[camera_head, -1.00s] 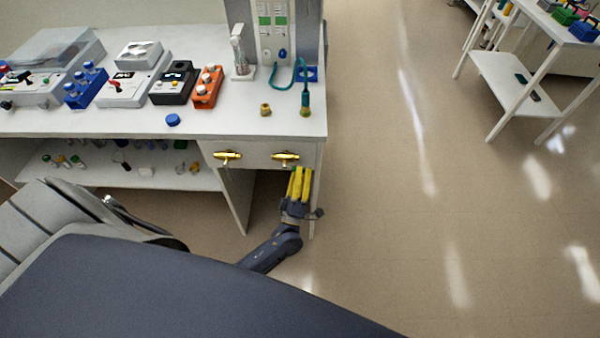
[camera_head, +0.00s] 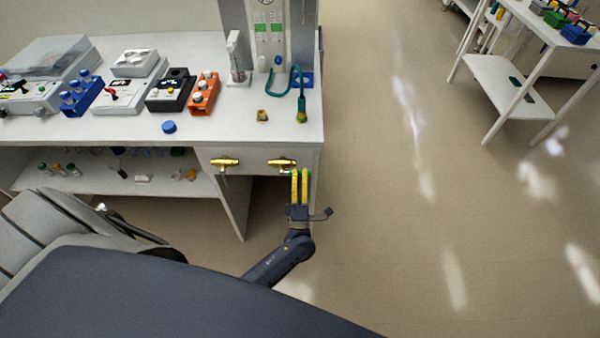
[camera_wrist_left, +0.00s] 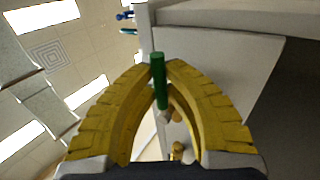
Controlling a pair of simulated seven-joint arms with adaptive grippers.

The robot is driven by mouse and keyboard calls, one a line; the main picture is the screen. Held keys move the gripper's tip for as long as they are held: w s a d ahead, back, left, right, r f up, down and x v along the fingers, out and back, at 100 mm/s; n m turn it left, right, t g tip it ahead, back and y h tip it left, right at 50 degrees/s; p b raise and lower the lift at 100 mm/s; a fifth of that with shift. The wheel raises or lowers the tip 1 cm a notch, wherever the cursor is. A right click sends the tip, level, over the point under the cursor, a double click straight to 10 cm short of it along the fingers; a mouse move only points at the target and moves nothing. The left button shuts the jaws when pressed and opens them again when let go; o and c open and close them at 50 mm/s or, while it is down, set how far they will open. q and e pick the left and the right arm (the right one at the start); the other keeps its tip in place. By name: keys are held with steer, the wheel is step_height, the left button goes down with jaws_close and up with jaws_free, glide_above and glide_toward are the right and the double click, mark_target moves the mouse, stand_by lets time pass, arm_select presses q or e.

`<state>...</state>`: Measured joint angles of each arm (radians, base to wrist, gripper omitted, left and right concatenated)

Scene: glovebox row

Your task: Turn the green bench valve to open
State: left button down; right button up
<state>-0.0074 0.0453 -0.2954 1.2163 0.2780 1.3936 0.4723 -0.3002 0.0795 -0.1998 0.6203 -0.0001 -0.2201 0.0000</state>
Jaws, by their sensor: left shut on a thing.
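The green bench valve is the right-hand brass valve (camera_head: 281,162) on the white bench's front panel. Its green handle (camera_wrist_left: 159,80) stands between the two yellow fingertips in the left wrist view, with brass parts of the valve behind it. My left gripper (camera_head: 300,173) reaches up to this valve from below and is shut on the green handle; it also fills the left wrist view (camera_wrist_left: 159,75). In the head view the fingers hide most of the handle. My right gripper is in no view.
A second brass valve (camera_head: 224,163) is to the left on the same panel. Control boxes, an orange block (camera_head: 204,93) and a blue knob (camera_head: 169,127) are on the benchtop (camera_head: 215,131). Open floor (camera_head: 390,240) lies to the right, before a white cart (camera_head: 512,90).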

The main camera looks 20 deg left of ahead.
arm_select(q)
steer(key=c, duration=1.4)
jaws_free()
steer(key=shift+c, duration=0.2)
steer(key=v, duration=1.2)
